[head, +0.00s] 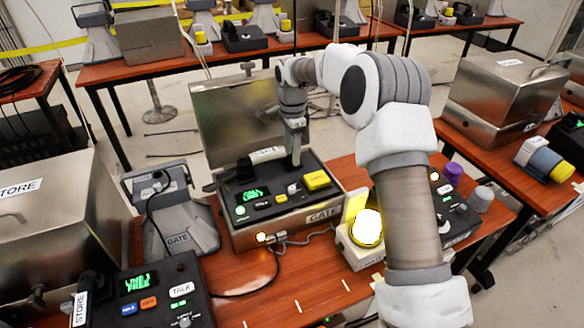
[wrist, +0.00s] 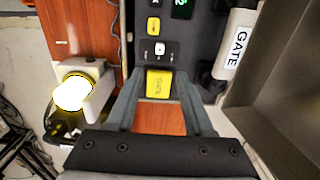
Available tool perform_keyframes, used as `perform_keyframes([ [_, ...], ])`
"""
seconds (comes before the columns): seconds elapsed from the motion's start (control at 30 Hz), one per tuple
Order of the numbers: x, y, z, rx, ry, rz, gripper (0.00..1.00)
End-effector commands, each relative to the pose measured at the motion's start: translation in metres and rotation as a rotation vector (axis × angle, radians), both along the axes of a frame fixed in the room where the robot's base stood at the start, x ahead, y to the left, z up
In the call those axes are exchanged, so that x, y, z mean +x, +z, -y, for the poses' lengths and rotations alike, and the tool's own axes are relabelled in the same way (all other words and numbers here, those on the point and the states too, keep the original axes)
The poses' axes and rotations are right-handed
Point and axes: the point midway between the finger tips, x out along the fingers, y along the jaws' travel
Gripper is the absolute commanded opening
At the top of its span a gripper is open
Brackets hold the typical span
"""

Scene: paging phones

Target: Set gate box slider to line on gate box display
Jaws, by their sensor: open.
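The gate box (head: 287,218) is a metal case with a black panel and its lid open, in the head view. Its display (head: 252,193) shows green marks, too small to read; it is cut off at the top of the wrist view (wrist: 183,8). The slider (head: 292,188) is a small white knob right of the display; in the wrist view it (wrist: 160,48) sits between a small yellow button and a yellow GATE block (wrist: 159,84). My gripper (head: 295,158) points down over the panel, open and empty. In the wrist view its fingertips (wrist: 158,76) lie either side of the GATE block.
A white handset (wrist: 238,45) marked GATE lies along the panel by the open lid (head: 240,115). A lit lamp (head: 367,228) stands right of the box. A STORE box (head: 160,290) is at front left. Wood table shows at the front.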

Motion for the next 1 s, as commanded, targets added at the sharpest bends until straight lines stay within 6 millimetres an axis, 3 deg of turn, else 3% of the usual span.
perform_keyframes([
  [0.1, 0.000, 0.024, -0.001, 0.000, 0.001, 0.003, 0.53],
  [0.3, 0.000, 0.043, 0.000, 0.000, 0.001, -0.001, 0.53],
  [0.77, -0.002, 0.050, 0.001, -0.002, 0.010, 0.004, 0.53],
  [0.87, -0.008, 0.066, 0.004, -0.006, 0.047, 0.020, 0.53],
  [1.0, -0.027, 0.101, 0.015, -0.019, 0.144, 0.057, 0.53],
])
